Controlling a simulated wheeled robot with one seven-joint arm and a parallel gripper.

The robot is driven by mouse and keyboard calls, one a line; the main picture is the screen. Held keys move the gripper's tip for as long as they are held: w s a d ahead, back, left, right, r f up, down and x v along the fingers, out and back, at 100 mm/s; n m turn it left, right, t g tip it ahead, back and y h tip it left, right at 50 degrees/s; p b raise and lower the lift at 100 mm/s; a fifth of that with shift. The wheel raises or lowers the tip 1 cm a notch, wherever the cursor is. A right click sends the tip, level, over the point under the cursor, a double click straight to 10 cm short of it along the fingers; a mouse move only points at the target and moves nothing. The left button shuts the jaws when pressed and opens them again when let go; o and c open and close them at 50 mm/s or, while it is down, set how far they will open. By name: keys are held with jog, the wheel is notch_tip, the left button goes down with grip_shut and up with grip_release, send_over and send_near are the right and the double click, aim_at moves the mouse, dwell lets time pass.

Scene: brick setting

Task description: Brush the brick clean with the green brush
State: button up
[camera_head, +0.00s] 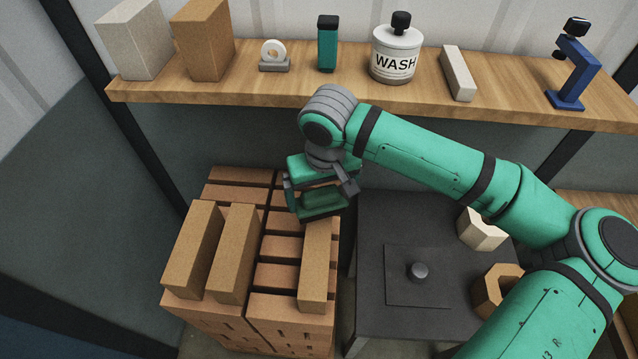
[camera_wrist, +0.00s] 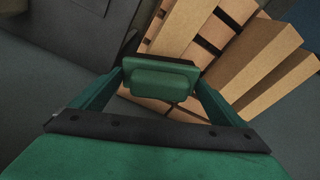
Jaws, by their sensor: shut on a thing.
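My gripper (camera_head: 321,197) is shut on a green brush (camera_head: 324,204) with a dark underside. In the wrist view, the brush (camera_wrist: 160,80) sits between the two green fingers, its dark strip along the far edge. The brush is over the far end of the right-hand tan brick (camera_head: 315,265), which lies on the brick stack; I cannot tell whether they touch. Two more tan bricks, a left one (camera_head: 192,250) and a middle one (camera_head: 233,255), lie on the stack. I cannot tell which brick is dirty.
A wooden shelf (camera_head: 290,92) behind holds blocks, a tape roll, an upright green block with a dark top (camera_head: 327,45), a WASH bottle (camera_head: 397,52) and a blue stand (camera_head: 572,72). Right of the stack, a dark table (camera_head: 385,315) carries a knobbed plate, a hexagonal ring and a cream block.

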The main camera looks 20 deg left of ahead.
jog(key=shift+d+r, duration=0.1)
jog(key=shift+r, duration=0.75)
jog(key=shift+s+a+r, duration=0.1)
jog(key=shift+a+r, duration=0.1)
jog(key=shift+r, duration=0.7)
